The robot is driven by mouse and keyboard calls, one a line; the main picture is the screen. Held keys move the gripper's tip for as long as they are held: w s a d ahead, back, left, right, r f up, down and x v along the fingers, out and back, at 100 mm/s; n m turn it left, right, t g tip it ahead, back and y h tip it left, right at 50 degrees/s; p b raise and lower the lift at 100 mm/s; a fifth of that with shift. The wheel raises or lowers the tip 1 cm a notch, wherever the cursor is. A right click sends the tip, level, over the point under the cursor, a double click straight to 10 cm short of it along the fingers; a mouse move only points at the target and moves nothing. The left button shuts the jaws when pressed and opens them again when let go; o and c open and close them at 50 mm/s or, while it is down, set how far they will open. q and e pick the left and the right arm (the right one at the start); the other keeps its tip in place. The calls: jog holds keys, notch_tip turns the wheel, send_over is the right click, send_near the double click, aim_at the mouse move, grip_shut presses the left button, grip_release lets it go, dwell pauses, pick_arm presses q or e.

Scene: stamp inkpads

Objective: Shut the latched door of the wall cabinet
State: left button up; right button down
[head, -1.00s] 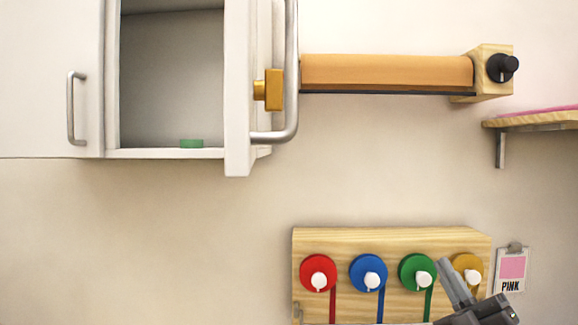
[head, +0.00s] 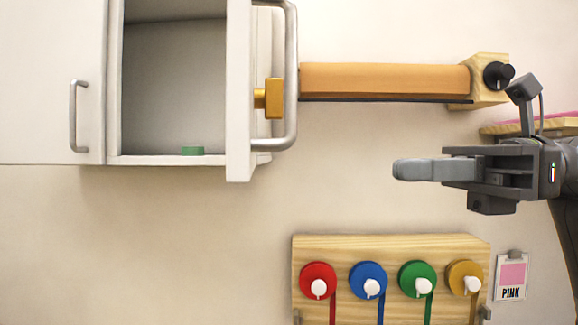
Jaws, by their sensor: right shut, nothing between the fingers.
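The white wall cabinet (head: 180,160) is at the upper left. Its right door (head: 237,130) stands open, swung out toward me and seen nearly edge-on. The door has a long grey bar handle (head: 291,75) and a brass latch (head: 273,98) on its outer face. My right gripper (head: 396,169) is shut and empty, pointing left. It is to the right of the door and lower than the latch, apart from both. My left gripper is not in view.
An orange roll (head: 385,78) on a wooden bracket is right of the door, above my gripper. A wooden board (head: 340,250) with coloured ribbon spools is below. A shelf (head: 490,129) is at right.

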jog(key=p, duration=0.4)
send_near(251, 172)
jog(key=a, duration=0.5)
jog(key=shift+s+r, duration=0.15)
jog(key=shift+r, duration=0.05)
jog(key=shift+s+a+f+p, duration=0.15)
jog(key=shift+a+p, duration=0.2)
jog(key=shift+a, duration=0.55)
